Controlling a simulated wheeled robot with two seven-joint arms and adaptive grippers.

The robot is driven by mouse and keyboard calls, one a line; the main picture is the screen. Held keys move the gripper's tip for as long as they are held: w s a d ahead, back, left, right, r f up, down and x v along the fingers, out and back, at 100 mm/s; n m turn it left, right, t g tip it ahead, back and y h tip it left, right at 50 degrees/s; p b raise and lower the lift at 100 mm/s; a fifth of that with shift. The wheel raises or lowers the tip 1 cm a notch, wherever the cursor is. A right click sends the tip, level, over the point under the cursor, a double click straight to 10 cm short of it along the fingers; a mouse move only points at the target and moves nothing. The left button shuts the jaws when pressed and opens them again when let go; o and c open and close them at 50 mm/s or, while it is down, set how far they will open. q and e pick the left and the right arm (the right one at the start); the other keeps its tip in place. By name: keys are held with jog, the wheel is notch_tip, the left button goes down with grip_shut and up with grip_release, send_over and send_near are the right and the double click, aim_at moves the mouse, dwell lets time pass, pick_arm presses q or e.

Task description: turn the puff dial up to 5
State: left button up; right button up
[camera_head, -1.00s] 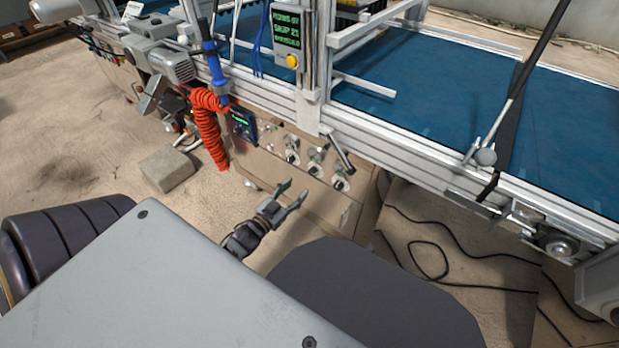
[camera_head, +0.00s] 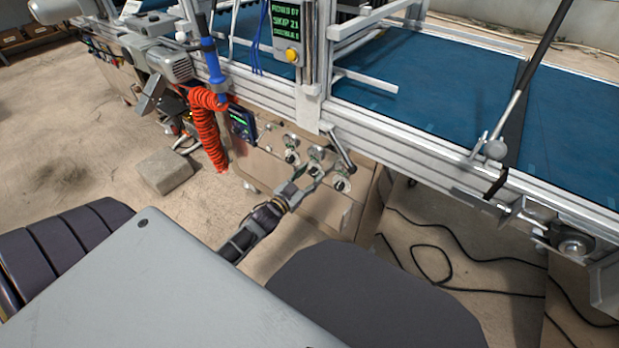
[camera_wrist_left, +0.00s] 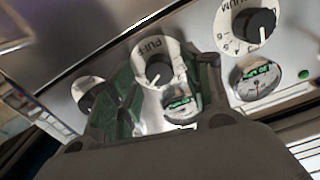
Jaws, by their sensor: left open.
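The puff dial is a dark round knob (camera_wrist_left: 157,72) on a pale printed plate in the left wrist view. Its label shows tilted, and I cannot read the number it points to. My left gripper (camera_wrist_left: 172,74) is open, with one finger on each side of the knob; I cannot tell whether either finger touches it. In the head view the left gripper (camera_head: 307,175) reaches the row of dials on the beige cabinet (camera_head: 325,208) under the conveyor, partly covering the dials. My right gripper is not in view.
Beside the puff dial are the vacuum dial (camera_wrist_left: 254,26), a round gauge (camera_wrist_left: 257,78) and another gauge (camera_wrist_left: 180,107) between the fingers. A coiled red hose (camera_head: 208,135) hangs left of the cabinet. The metal conveyor rail (camera_head: 400,150) runs above the panel.

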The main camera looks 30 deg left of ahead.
pick_arm(q)
jog(key=shift+w, duration=0.15)
jog(key=c, duration=1)
jog(key=shift+p, duration=0.8)
jog(key=shift+n+p, duration=0.3)
